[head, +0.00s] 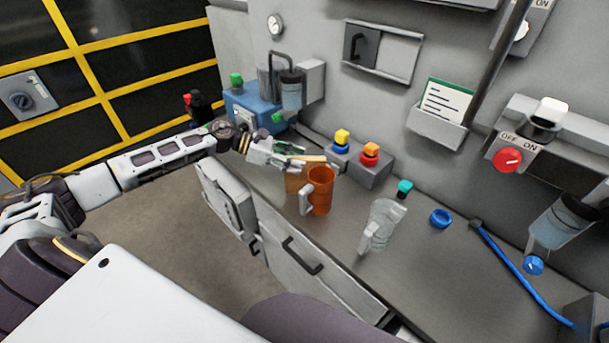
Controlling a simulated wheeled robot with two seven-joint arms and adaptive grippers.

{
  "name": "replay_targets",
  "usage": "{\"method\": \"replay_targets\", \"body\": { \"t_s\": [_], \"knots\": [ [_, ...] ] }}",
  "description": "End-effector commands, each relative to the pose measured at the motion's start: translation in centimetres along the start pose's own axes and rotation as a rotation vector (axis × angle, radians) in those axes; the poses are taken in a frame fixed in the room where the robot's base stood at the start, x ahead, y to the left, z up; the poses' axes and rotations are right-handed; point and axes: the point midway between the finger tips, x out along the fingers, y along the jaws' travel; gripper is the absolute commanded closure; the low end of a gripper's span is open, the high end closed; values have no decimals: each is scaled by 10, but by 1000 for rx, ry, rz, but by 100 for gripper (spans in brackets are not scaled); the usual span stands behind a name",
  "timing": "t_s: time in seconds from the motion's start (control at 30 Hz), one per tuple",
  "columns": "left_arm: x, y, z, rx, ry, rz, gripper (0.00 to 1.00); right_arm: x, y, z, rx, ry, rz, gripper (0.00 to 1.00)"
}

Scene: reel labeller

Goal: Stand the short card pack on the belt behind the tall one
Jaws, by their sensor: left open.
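No card pack and no belt can be made out in the head view. My left arm reaches in from the left over the grey counter (340,236). My left gripper (296,155) is open at the back left of the counter, by the rim of a tan container (294,180). A flat tan piece (309,158) shows by the fingertips; I cannot tell if they touch it. The gripper partly hides the container. An orange mug (321,188) stands just right of it. My right gripper is out of view.
A grey box with yellow and red knobs (364,168) is against the wall. A blue hose (522,274) lies right. The front right counter is clear.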

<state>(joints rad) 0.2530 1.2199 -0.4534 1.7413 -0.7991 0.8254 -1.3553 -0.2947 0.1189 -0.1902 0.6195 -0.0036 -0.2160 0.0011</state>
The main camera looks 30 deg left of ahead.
Motion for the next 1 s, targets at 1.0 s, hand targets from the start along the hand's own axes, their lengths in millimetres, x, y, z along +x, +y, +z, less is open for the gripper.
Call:
{"method": "replay_targets", "body": {
  "t_s": [1.0],
  "knots": [
    [33, -1, 0, 0, 1, 0, 65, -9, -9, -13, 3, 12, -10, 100]
  ]
}}
